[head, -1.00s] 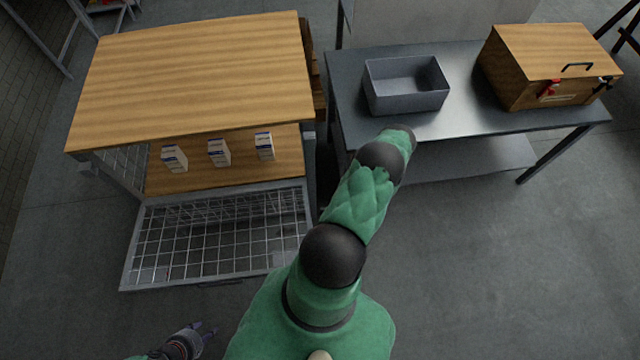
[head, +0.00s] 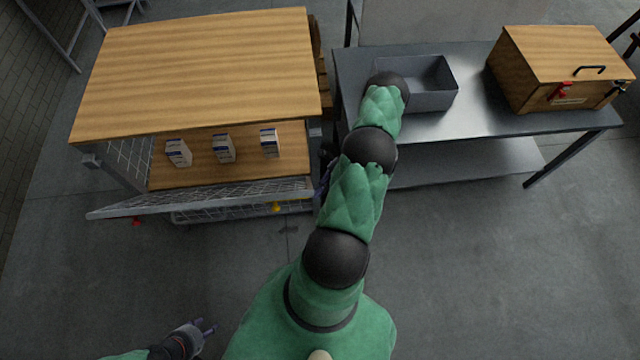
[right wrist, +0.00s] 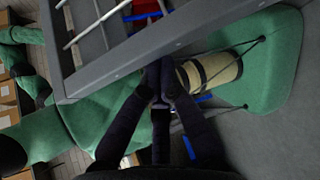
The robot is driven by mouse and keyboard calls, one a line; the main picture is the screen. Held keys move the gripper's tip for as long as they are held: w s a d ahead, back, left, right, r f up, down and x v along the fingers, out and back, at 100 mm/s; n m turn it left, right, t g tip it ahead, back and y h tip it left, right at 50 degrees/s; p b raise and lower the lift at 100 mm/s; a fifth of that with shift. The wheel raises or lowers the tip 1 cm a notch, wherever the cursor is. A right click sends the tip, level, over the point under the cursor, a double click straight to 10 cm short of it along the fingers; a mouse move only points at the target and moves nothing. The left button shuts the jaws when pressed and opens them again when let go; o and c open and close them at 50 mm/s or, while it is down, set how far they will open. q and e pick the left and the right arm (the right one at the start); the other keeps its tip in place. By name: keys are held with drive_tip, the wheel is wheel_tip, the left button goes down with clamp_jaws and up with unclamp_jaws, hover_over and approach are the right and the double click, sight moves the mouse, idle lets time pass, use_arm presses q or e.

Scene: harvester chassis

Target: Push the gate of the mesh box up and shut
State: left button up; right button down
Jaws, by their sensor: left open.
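The mesh box (head: 200,70) has a wooden top and stands at left in the head view. Its gate (head: 215,194), a grey frame with wire mesh, is partly raised and tilted, with the front of the box still open above it. My right gripper (head: 325,178) is at the gate's right end, mostly hidden by my right arm. In the right wrist view its fingertips (right wrist: 160,84) come together against the gate's grey frame bar (right wrist: 150,48); I cannot tell that they grip it. My left gripper (head: 205,329) is open and empty, low at left, apart from the gate.
Several small white cartons, such as one (head: 222,148), stand on the shelf inside the box. At right a metal table (head: 480,115) holds a grey bin (head: 432,98) and a wooden chest (head: 560,70). The floor in front is clear.

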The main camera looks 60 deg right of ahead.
drive_tip(key=shift+w+d+r, duration=0.5)
drive_tip(key=shift+d+r, duration=0.1)
drive_tip(key=shift+d, duration=0.05)
